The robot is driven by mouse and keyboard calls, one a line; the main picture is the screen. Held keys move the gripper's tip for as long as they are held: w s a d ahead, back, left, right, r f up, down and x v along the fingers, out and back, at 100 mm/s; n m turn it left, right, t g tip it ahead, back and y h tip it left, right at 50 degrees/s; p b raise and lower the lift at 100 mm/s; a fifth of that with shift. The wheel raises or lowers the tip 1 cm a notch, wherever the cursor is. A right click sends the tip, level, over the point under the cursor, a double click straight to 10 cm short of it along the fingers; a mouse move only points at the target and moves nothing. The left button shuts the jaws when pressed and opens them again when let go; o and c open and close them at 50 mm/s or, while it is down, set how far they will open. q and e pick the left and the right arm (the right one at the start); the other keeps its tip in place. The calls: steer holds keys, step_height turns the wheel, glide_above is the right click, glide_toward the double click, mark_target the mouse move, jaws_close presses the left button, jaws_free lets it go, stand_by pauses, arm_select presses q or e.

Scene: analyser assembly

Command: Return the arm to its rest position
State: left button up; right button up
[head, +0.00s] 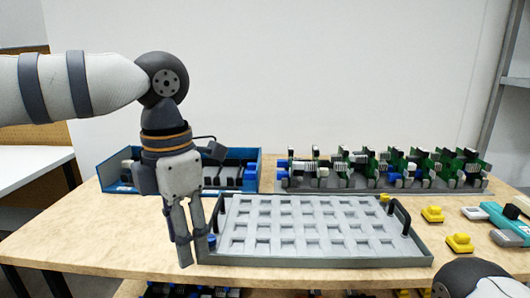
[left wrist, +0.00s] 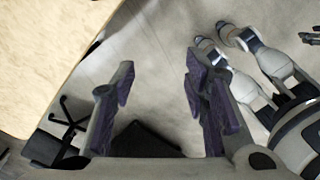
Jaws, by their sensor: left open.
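My left gripper (head: 192,250) points down at the near left end of the grey tray (head: 320,262), in front of its left edge in the head view. Its two fingers are apart with nothing between them. The left wrist view shows the open fingers (left wrist: 160,82) with dark purple pads over bare floor, beside the table edge. My left arm reaches in from the left, bent at the wrist. Part of my right arm shows at the lower right; its gripper is out of view.
A blue bin (head: 110,176) with parts stands behind my left gripper. A rack of green boards (head: 385,184) stands at the back. Yellow pieces (head: 459,243) and a teal tool (head: 497,222) lie on the table (head: 120,236) at the right. The table's front left is clear.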

arm_select(q)
steer(key=s+d+f+n+g+h, duration=0.1)
steer(key=s+d+f+n+g, duration=0.1)
steer(key=s+d+f+n, duration=0.35)
steer(key=s+d+f+n+g+h, duration=0.1)
steer(key=s+d+f+n, duration=0.15)
steer(key=f, duration=0.65)
steer(key=s+f+n+g+h+p, duration=0.2)
steer(key=s+f+n+h, duration=0.1)
steer(key=s+f+n, duration=1.3)
steer(key=s+a+f+n+t+y, duration=0.1)
steer(key=s+a+n+y, duration=0.1)
steer(key=s+a+n, duration=0.4)
steer(key=s+a+f+n+t+y, duration=0.1)
steer(key=s+a+f+n+y, duration=0.1)
steer(key=s+a+n, duration=0.5)
steer(key=a+n+y, duration=0.1)
steer(key=a+n, duration=0.4)
steer(key=n, duration=0.3)
steer(key=shift+f+n+t, duration=0.25)
steer(key=shift+n+t, duration=0.05)
steer(key=shift+n, duration=0.1)
arm_select(e)
steer(key=shift+t, duration=0.6)
steer(key=w+r, duration=0.3)
steer(key=shift+w, duration=0.25)
arm_select(q)
steer(key=shift+d, duration=0.1)
